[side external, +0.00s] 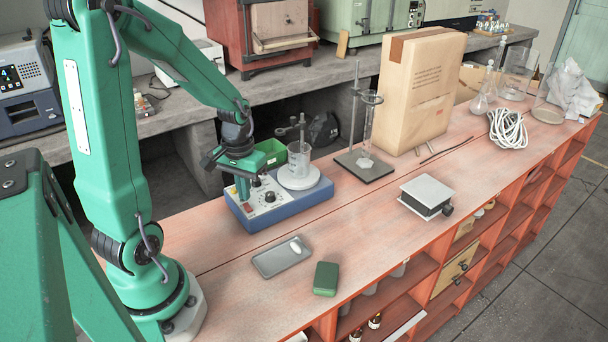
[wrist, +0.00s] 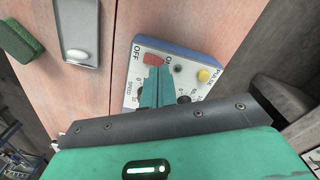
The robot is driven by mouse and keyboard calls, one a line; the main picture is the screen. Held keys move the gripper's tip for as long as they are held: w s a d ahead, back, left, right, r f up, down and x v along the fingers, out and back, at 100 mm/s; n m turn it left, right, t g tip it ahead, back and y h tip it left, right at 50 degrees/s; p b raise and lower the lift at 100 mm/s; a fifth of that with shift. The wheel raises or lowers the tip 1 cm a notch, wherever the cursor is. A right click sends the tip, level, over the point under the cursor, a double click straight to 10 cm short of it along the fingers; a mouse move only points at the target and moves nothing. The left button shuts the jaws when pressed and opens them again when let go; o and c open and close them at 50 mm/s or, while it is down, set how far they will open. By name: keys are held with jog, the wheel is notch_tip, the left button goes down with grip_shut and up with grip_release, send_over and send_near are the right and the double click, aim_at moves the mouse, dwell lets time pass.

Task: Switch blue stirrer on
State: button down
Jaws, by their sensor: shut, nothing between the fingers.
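The blue stirrer (side external: 262,215) stands on the bench with a pale control panel, dark knobs and a round white plate (side external: 299,178). A glass beaker (side external: 300,160) stands on the plate. My gripper (side external: 243,192) also shows over the panel in the side view.
A grey tray (side external: 270,265) with a white item and a green block (side external: 326,278) lie in front of the stirrer. A stand (side external: 362,165) with a glass cylinder, a large carton (side external: 420,90) and a small jack platform (side external: 428,192) are to the right.

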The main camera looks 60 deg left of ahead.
jog(key=shift+f, duration=0.95)
dwell(0.9)
jog(key=shift+r, duration=3.55)
jog(key=s+d+r+m+t, duration=0.4)
jog(key=d+r, duration=0.7)
jog(key=d, duration=0.3)
jog(key=shift+m+t, duration=0.8)
jog(key=shift+m, duration=0.2)
jog(key=shift+r, duration=0.1)
